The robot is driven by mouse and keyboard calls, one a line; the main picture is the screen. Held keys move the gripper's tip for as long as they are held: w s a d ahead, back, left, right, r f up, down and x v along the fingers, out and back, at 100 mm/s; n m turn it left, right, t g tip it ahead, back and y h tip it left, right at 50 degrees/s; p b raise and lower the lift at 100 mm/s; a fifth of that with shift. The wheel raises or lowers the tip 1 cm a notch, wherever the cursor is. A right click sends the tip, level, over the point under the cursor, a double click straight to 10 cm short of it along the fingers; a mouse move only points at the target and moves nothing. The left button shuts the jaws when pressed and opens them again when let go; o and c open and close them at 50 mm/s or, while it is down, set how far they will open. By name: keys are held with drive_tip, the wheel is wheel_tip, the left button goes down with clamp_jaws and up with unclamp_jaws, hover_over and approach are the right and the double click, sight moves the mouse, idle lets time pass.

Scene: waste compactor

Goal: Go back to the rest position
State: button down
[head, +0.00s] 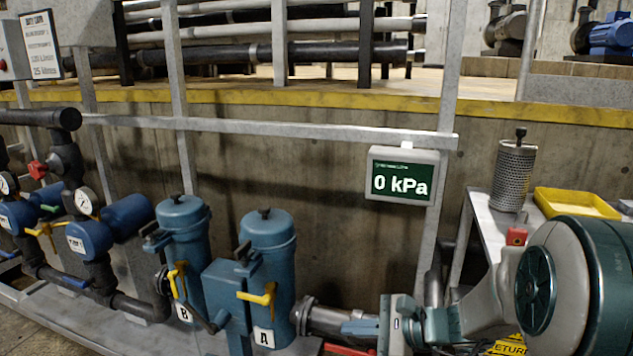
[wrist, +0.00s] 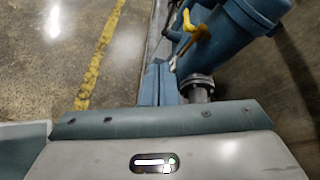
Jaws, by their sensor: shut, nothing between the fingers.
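My gripper (head: 346,328) is low in the head view, right of the blue filter housing marked A (head: 268,262) and in front of the pipe flange at its base. In the wrist view my gripper (wrist: 160,68) has its two blue-grey fingers together, with nothing between them. The filter's yellow-handled valve (wrist: 192,32) is just beyond the fingertips there. I cannot tell whether the fingers touch the pipe or the housing. My arm reaches in from the lower right.
A second housing marked B (head: 183,255) stands left of A. Blue pumps and gauges (head: 88,238) line the left. A display (head: 402,176) reads 0 kPa. A bench with a mesh cylinder (head: 513,178) and yellow tray (head: 577,204) stands behind my arm. Open floor (wrist: 55,60) shows in the wrist view.

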drive_tip(key=s+r+n+g+h+p, duration=0.45)
drive_tip(key=s+r+n+p, duration=0.45)
drive_tip(key=s+r+p, duration=0.25)
drive_tip(key=s+d+r+n+t+h+p, duration=0.1)
drive_tip(key=s+d+r+n+h+p, duration=0.1)
drive_tip(key=r, duration=0.4)
drive_tip(key=s+d+r+n+t+h+p, duration=0.1)
drive_tip(key=s+d+r+n+h+p, duration=0.1)
drive_tip(key=d+r+n+h+p, duration=0.3)
drive_tip(key=shift+s+r+n+h+p, duration=0.2)
drive_tip(key=shift+r+n+h+p, duration=0.35)
drive_tip(key=shift+p, duration=0.55)
